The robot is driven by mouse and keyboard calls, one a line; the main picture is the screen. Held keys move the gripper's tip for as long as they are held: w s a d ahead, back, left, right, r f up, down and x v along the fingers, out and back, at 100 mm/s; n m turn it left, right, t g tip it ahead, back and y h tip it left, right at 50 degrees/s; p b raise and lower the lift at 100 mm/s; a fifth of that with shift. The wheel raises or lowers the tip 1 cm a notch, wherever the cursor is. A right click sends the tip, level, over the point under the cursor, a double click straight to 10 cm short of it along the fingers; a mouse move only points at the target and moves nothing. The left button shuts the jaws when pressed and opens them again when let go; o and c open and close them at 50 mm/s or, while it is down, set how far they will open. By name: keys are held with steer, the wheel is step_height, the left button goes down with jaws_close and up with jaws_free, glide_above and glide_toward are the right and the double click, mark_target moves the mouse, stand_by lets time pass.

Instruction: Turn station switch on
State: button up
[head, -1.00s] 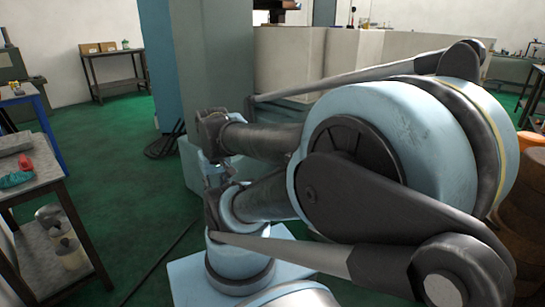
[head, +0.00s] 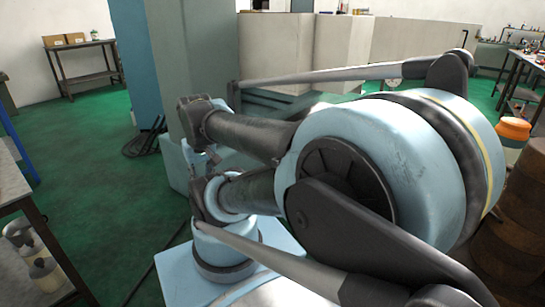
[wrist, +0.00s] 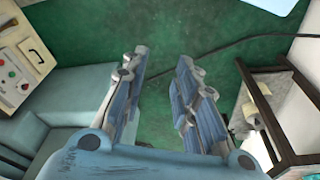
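In the wrist view, a beige control panel (wrist: 25,62) stands at the left edge. It has a dark handle (wrist: 37,50) and small red, green and pale buttons (wrist: 12,73). I cannot tell which part is the station switch. My gripper (wrist: 163,62) is open, with a clear gap between its two fingers and nothing in it. It is to the right of the panel and apart from it, over the green floor. In the head view my arm covers the middle, and neither the panel nor the gripper shows clearly.
A blue-grey machine column (head: 185,60) stands behind my arm in the head view, with pale machine walls (head: 275,50) beside it. A table (head: 15,190) is at the left edge. An orange-topped drum (head: 514,130) is at the right.

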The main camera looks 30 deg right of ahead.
steer(key=w+d+r+m+h, duration=0.1)
steer(key=w+d+r+h, duration=0.1)
steer(key=w+d, duration=0.6)
steer(key=w+d+r+m+h, duration=0.2)
steer(key=w+d, duration=0.1)
steer(key=w, duration=0.9)
steer(key=w+d+r+m+h, duration=0.1)
steer(key=w+d+r, duration=0.1)
steer(key=w+d, duration=0.6)
steer(key=w+d+f+m+h, duration=0.1)
steer(key=w+d+f+h, duration=0.1)
steer(key=w+d+f, duration=0.5)
steer(key=w+d+f+m+h, duration=0.2)
steer(key=w+d, duration=0.1)
steer(key=w, duration=0.8)
steer(key=w+d+f+m+h, duration=0.1)
steer(key=w+d+f+h, duration=0.1)
steer(key=d+f, duration=0.5)
steer(key=w+d+f+m+h, duration=0.1)
steer(key=w+d+f, duration=0.2)
steer(key=f, duration=0.9)
steer(key=w+d+f+m+h, duration=0.1)
steer(key=w+d+f+h, duration=0.1)
steer(key=d+f, duration=0.55)
steer(key=a+f+x, duration=0.1)
steer(key=f+x, duration=0.1)
steer(key=x, duration=1.3)
steer(key=shift+w+d+f, duration=0.2)
steer(key=shift+w+d, duration=0.05)
steer(key=shift+w, duration=0.05)
